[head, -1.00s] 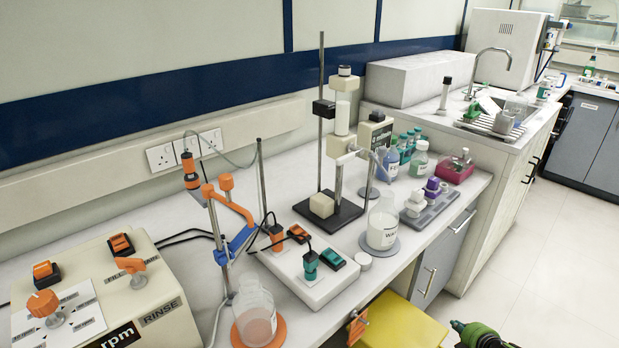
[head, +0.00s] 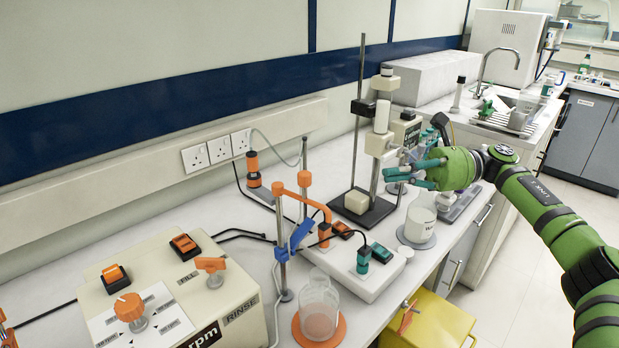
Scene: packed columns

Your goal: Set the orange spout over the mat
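The orange spout (head: 303,200) is a bent arm on a metal post with a blue clamp (head: 299,234). An orange knob (head: 304,179) stands on it. Its downturned end points right, in front of the white switch box in the picture. The round orange mat (head: 340,334) lies at the bench front with a clear jug (head: 319,305) standing on it. My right gripper (head: 398,172), green with teal fingers, is well right of the spout, in front of the lab stand. Its fingers are spread and I see nothing held.
A control box (head: 170,300) with orange knobs stands at left. A white switch box (head: 375,285) with plugs and cables lies beside the spout. A beaker (head: 420,222) on a grey mat and a tall lab stand (head: 358,130) are near my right gripper.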

